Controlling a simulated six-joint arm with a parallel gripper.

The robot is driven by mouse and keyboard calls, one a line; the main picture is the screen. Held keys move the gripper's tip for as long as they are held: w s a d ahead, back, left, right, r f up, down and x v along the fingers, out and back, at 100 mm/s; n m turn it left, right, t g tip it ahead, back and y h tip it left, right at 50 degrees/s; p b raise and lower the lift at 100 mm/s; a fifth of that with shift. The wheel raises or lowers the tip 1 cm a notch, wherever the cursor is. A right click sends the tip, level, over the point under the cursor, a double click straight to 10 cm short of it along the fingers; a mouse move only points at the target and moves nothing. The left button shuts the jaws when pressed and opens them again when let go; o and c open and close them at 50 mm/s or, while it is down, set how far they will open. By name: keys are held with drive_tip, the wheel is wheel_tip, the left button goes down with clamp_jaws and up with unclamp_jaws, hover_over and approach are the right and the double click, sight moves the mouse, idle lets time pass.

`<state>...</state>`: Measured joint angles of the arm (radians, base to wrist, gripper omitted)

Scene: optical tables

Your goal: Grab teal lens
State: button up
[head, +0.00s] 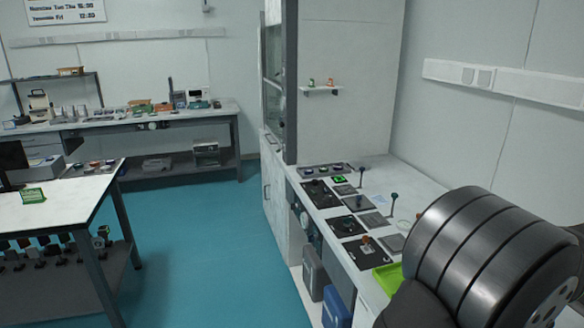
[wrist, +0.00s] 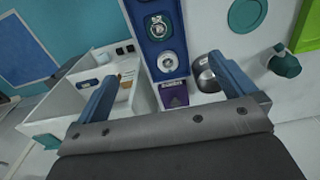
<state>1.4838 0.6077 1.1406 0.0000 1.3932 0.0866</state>
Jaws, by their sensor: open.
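In the wrist view my gripper (wrist: 161,70) is open, its two blue fingers spread wide with nothing held between them. A blue holder strip (wrist: 164,40) runs between and beyond the fingers. It carries a round part with a teal-green face (wrist: 156,30) and a pale ringed round part (wrist: 166,60) nearer to me. A flat teal disc (wrist: 247,12) and a small dark teal knob-like part (wrist: 284,63) lie to the right, outside the fingers. I cannot tell which of these is the teal lens. In the head view my gripper is hidden and no teal lens can be made out.
In the wrist view, a metal bowl-like part (wrist: 207,72) is by the right finger and a white open box (wrist: 88,85) by the left. In the head view, the bench holds dark plates (head: 348,226), posts and a green tray (head: 388,279). Blue floor (head: 205,235) is clear.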

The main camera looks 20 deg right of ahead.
drive_tip(key=shift+c, duration=0.2)
drive_tip(key=c, duration=0.8)
drive_tip(key=shift+c, duration=0.2)
drive_tip(key=shift+n, duration=0.8)
wheel_tip(320, 180, down, 12)
drive_tip(key=shift+a+f, duration=0.15)
drive_tip(key=shift+d+f, duration=0.15)
drive_tip(key=shift+f, duration=1.2)
drive_tip(key=shift+d+f, duration=0.15)
drive_tip(key=shift+f, duration=1.15)
